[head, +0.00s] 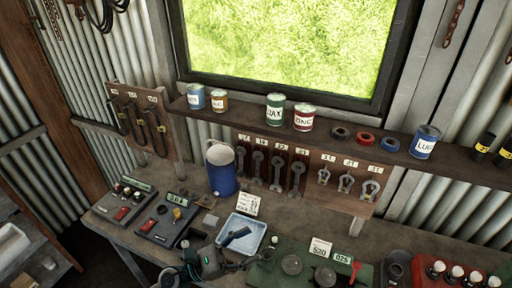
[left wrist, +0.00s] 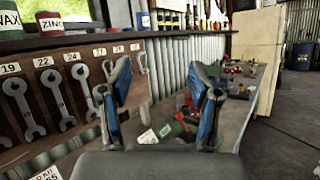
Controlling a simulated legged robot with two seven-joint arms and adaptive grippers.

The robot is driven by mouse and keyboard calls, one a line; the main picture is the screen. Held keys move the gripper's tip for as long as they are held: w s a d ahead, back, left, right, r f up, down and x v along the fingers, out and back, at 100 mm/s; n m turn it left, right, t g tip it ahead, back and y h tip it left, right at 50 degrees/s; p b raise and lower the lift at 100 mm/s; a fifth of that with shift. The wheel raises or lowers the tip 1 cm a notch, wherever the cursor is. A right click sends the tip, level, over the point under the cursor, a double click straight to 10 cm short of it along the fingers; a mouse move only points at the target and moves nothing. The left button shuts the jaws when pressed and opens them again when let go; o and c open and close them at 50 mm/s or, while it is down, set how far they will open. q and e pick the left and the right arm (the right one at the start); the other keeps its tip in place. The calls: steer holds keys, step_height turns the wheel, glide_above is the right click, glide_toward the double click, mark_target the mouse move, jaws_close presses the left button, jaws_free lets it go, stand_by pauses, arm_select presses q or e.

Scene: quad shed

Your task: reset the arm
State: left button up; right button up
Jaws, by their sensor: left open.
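My left gripper (head: 243,250) is low in the middle of the head view, over the workbench (head: 325,231) by a pale blue tray (head: 254,226). In the left wrist view its two blue-padded fingers (left wrist: 164,75) stand wide apart with nothing between them. The gripper is open and empty. Behind the fingers in that view are hanging wrenches (left wrist: 32,105) and the bench top. Part of the tray is hidden by the gripper. My right gripper does not show in either view.
A blue jug (head: 222,175) stands behind the tray. Two control boxes (head: 168,222) are at left. A green box (head: 300,268) and red crate (head: 425,264) are at right. A shelf (head: 320,125) holds several cans. A pale cabinet (left wrist: 258,60) stands beyond the bench.

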arm_select(q)
steer(key=w+a+f+n+t+y, duration=0.1)
steer(key=w+a+n+t+y, duration=0.3)
steer(key=n+t, duration=0.5)
steer(key=w+a+f+n+t+y, duration=0.15)
steer(key=a+n+t+y, duration=0.3)
steer(key=n, duration=0.75)
steer(key=a+f+n+g+y, duration=0.2)
steer(key=a+f+n+y, duration=0.3)
steer(key=f+n+y, duration=0.4)
steer(key=a+f+n+g+y, duration=0.2)
steer(key=a+f+n+y, duration=0.35)
steer(key=f+n, duration=0.4)
steer(key=s+f+n+g+h, duration=0.1)
steer(key=s+f+n+g, duration=0.5)
steer(key=s+f, duration=0.4)
steer(key=s+f+n+g, duration=0.5)
steer(key=s+f+g, duration=0.15)
steer(key=s, duration=0.55)
step_height(320, 180, down, 24)
steer(key=f+b, duration=0.1)
steer(key=s+a+f+g+b, duration=0.1)
steer(key=s+a+f+g, duration=0.1)
steer(key=s+f, duration=1.7)
steer(key=shift+s+a+f+b, duration=0.2)
steer(key=shift+a+b, duration=0.15)
steer(key=shift+a, duration=0.35)
